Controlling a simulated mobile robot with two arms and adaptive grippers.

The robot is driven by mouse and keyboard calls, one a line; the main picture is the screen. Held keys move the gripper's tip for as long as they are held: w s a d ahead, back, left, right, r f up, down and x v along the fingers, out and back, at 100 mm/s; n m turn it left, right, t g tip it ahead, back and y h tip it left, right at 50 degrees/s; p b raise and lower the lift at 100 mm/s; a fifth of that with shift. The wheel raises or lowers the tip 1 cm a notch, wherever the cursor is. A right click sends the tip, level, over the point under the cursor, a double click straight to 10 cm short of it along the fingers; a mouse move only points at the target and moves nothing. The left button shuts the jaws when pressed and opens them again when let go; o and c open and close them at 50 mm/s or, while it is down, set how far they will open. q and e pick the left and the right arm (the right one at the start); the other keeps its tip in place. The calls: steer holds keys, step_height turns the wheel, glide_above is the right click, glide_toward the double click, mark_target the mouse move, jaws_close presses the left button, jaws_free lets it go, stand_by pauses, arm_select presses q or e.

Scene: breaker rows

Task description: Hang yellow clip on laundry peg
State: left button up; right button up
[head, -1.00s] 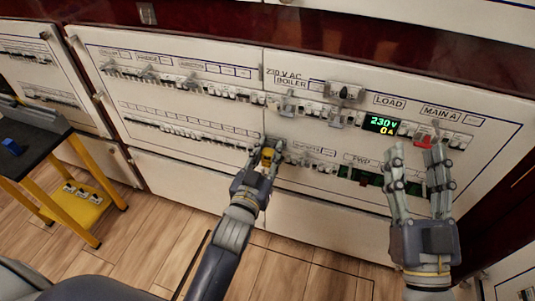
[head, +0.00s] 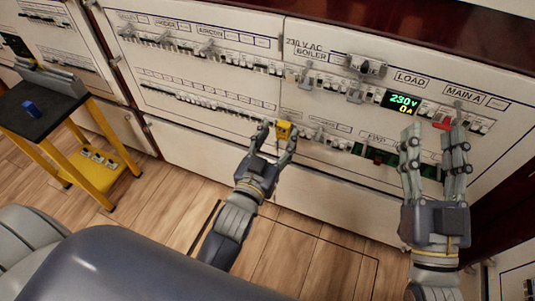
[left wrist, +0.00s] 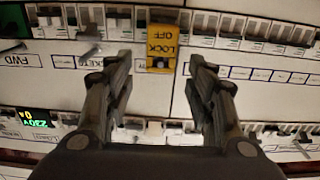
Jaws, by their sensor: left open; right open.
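The yellow clip (head: 283,130), marked LOCK OFF in the left wrist view (left wrist: 162,42), sits upright on the lower breaker row of the panel. Its exact peg is hidden behind it, and the small labels near it are too blurred to read surely. My left gripper (head: 277,141) is open just in front of the clip. In the left wrist view its fingers (left wrist: 159,64) stand apart on either side, with clear gaps to the clip. My right gripper (head: 434,134) is open and empty, raised before the panel's right part.
The white panel (head: 215,75) has two breaker rows and a lit 230 V display (head: 403,102). A dark-topped yellow stand (head: 30,112) at left holds a blue item (head: 31,108); its yellow lower shelf (head: 100,172) bears small pieces. The floor is clear.

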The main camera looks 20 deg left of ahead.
arm_select(q)
steer(key=s, duration=0.7)
steer(key=shift+s+a, duration=0.15)
stand_by(0.7)
